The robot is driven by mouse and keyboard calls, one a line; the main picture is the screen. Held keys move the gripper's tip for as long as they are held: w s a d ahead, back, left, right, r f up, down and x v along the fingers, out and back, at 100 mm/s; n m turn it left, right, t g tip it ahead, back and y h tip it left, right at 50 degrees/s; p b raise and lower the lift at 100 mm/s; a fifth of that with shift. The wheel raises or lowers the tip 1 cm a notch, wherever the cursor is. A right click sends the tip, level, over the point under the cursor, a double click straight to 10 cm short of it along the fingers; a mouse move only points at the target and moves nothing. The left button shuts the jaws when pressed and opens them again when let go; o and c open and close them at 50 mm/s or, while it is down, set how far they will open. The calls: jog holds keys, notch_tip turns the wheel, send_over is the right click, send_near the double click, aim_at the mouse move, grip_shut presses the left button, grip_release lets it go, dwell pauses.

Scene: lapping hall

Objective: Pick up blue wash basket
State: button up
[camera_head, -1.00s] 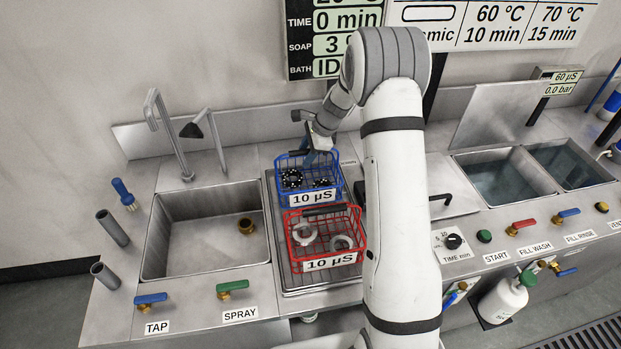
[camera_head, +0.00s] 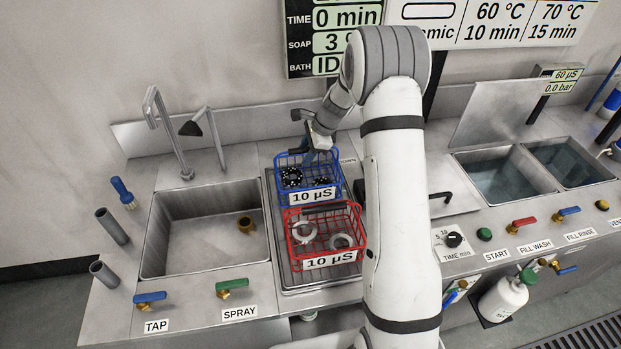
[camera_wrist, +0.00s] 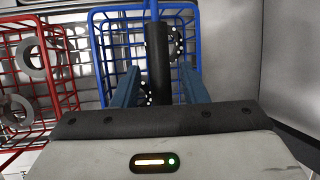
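The blue wash basket (camera_head: 312,196) is a wire basket with a "10 µS" label and dark ring-shaped parts inside. It stands on the ribbed metal surface behind the red basket. In the wrist view the blue basket's wires (camera_wrist: 197,35) show beyond my gripper (camera_wrist: 158,70). Its black bar handle (camera_wrist: 155,45) runs between my two blue-grey fingers. The fingers are spread, with a visible gap on each side of the handle. In the head view my gripper (camera_head: 320,150) reaches down at the basket's back part, partly hidden by my wrist.
The red basket (camera_head: 330,262), with pale rings inside, stands close in front of the blue one. A sink (camera_head: 205,262) with taps lies to the left. Water-filled tanks (camera_head: 505,175) are on the right. The wall and backsplash (camera_head: 245,125) stand behind.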

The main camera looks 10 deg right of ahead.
grip_shut()
dwell(0.4)
jog(key=shift+r, duration=0.1)
